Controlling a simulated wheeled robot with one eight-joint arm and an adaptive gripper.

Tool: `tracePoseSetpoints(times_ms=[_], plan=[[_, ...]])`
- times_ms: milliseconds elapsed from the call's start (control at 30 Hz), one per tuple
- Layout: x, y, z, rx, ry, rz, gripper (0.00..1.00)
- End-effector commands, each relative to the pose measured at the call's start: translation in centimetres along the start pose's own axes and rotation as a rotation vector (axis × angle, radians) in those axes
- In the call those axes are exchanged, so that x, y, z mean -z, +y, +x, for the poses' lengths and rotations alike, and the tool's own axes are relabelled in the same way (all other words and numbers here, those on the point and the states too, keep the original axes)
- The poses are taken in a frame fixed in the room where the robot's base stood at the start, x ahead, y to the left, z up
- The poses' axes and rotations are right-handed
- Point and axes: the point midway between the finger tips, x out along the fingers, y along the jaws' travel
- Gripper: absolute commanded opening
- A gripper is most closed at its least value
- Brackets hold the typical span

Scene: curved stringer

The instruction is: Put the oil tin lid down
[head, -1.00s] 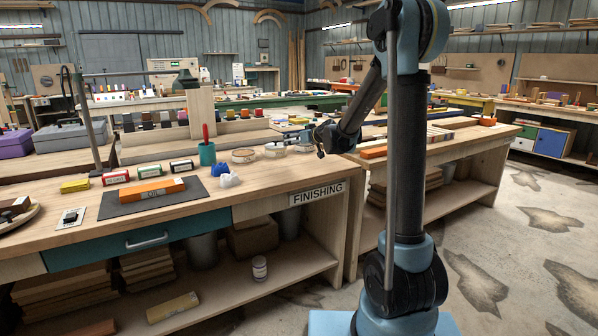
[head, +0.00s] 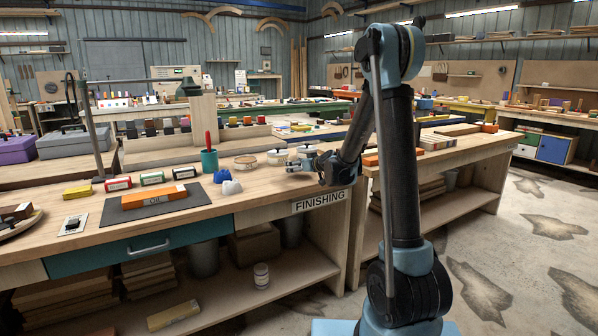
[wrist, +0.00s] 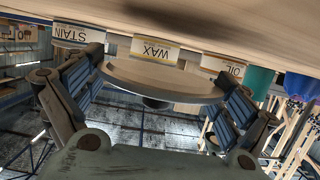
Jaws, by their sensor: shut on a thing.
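My gripper (wrist: 160,72) is shut on a round wooden lid (wrist: 165,82) with a dark knob, held between its two fingers in the wrist view, where the scene appears upside down. In the head view my gripper (head: 298,168) is low over the right end of the bench, in front of the tins. The oil tin (wrist: 224,66), labelled OIL, stands beside a teal cup; it also shows in the head view (head: 246,163). The lid lies close to the bench top; I cannot tell whether it touches.
The wax tin (wrist: 155,50) and stain tin (wrist: 78,36) stand in a row with the oil tin. The teal cup (head: 209,161), a blue object (head: 221,176) and a white object (head: 232,187) are to the left. The bench top (head: 255,200) is clear towards its front edge.

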Motion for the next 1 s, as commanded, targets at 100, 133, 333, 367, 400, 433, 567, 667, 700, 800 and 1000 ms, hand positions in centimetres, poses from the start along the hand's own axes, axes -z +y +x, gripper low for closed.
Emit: tracePoseSetpoints(times_ms=[100,133,333,367,400,433,567,667,700,800,1000], plan=[[-1.1,0.0,0.3,0.0,0.0,0.0,0.73],[-1.2,0.0,0.3,0.0,0.0,0.0,0.73],[-1.4,0.0,0.4,0.0,0.0,0.0,0.73],[-1.4,0.0,0.4,0.0,0.0,0.0,0.73],[-1.4,0.0,0.4,0.0,0.0,0.0,0.73],[-1.4,0.0,0.4,0.0,0.0,0.0,0.73],[-1.6,0.0,0.5,0.0,0.0,0.0,0.73],[-1.8,0.0,0.6,0.0,0.0,0.0,0.73],[-1.9,0.0,0.6,0.0,0.0,0.0,0.73],[-2.2,0.0,0.6,0.0,0.0,0.0,0.73],[-2.5,0.0,0.7,-0.001,0.0,0.0,0.73]])
